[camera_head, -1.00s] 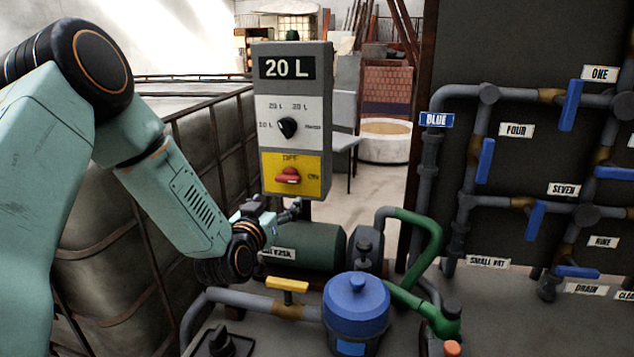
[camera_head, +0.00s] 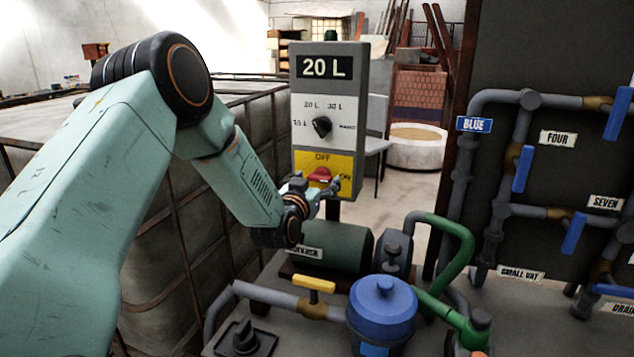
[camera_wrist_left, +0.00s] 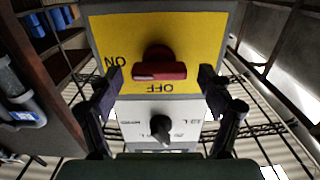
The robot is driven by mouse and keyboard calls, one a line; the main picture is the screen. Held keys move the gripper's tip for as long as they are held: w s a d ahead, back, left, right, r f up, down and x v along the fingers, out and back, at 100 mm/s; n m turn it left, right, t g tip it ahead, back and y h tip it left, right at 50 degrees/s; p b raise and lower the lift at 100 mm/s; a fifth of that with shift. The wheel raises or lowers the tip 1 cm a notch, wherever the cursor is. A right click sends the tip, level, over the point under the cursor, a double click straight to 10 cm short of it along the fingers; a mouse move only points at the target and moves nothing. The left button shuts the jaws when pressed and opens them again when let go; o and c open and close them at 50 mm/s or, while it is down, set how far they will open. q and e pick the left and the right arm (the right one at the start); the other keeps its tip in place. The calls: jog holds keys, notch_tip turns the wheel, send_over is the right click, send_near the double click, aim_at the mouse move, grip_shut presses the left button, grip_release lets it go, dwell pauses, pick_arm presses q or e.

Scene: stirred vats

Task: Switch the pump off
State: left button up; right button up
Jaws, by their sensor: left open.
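The pump's switch is a red knob (camera_head: 320,175) on the yellow panel (camera_head: 345,162) of a grey control box. OFF is printed above the knob and ON to its right. The knob's bar lies crosswise, level with ON. My left gripper (camera_head: 317,191) is just in front of the yellow panel, partly covering it. In the left wrist view, upside down, the red knob (camera_wrist_left: 160,70) sits between the spread fingertips of my left gripper (camera_wrist_left: 161,77), with a gap on both sides. My right gripper is not in view.
A black dial (camera_head: 321,126) sits above the panel, under a 20 L display (camera_head: 327,67). Below the box are a green pump (camera_head: 335,244), a blue-lidded filter (camera_head: 383,305) and a yellow valve handle (camera_head: 314,284). Blue-handled valves (camera_head: 522,168) fill the right wall. A caged tank (camera_head: 160,230) stands left.

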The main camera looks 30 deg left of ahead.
pick_arm(q)
jog(key=shift+d, duration=0.15)
jog(key=shift+w, duration=0.15)
jog(key=shift+w+a+f, duration=0.15)
jog(key=shift+a+f, duration=0.1)
jog(key=shift+c, duration=1)
jog(key=shift+s+d+r, duration=0.15)
jog(key=shift+s+r, duration=0.05)
jog(key=c, duration=1)
jog(key=shift+o, duration=0.2)
